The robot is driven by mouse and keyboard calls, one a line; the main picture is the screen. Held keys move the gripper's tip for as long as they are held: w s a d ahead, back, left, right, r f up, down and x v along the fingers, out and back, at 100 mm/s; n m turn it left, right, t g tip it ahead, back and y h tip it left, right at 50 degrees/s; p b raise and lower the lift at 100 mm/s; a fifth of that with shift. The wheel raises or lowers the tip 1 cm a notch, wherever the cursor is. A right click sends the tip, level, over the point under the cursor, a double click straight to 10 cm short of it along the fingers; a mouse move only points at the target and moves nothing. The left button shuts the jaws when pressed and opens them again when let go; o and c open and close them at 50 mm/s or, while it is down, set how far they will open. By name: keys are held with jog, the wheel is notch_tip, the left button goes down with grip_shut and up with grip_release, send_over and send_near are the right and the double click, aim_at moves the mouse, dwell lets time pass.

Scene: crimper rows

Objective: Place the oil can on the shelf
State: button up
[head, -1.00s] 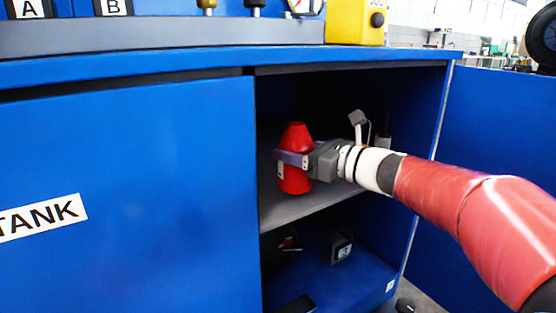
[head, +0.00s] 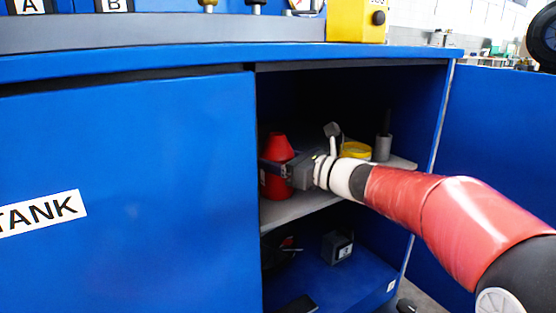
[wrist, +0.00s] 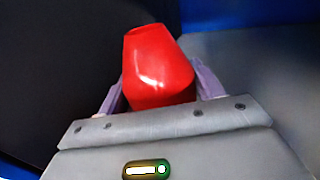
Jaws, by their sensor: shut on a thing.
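The red oil can (head: 279,150) is upright inside the open cabinet, at the left side of the opening. My gripper (head: 275,172) is shut around the can's body from the right. The can's lower end is level with the grey shelf (head: 310,205) in the head view; I cannot tell whether it touches. In the wrist view the red can (wrist: 155,70) sits between my two fingers (wrist: 158,92), and the shelf (wrist: 255,80) shows to the right. The can's underside is hidden.
A yellow round thing (head: 356,151) and a grey cylinder (head: 383,146) stand on the shelf to the right, behind my arm. The blue left door (head: 130,180) is closed beside the can. A dark box (head: 337,246) sits on the cabinet floor below.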

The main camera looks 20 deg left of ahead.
jog(key=o, duration=1.2)
jog(key=shift+f, duration=0.1)
jog(key=shift+o, duration=0.2)
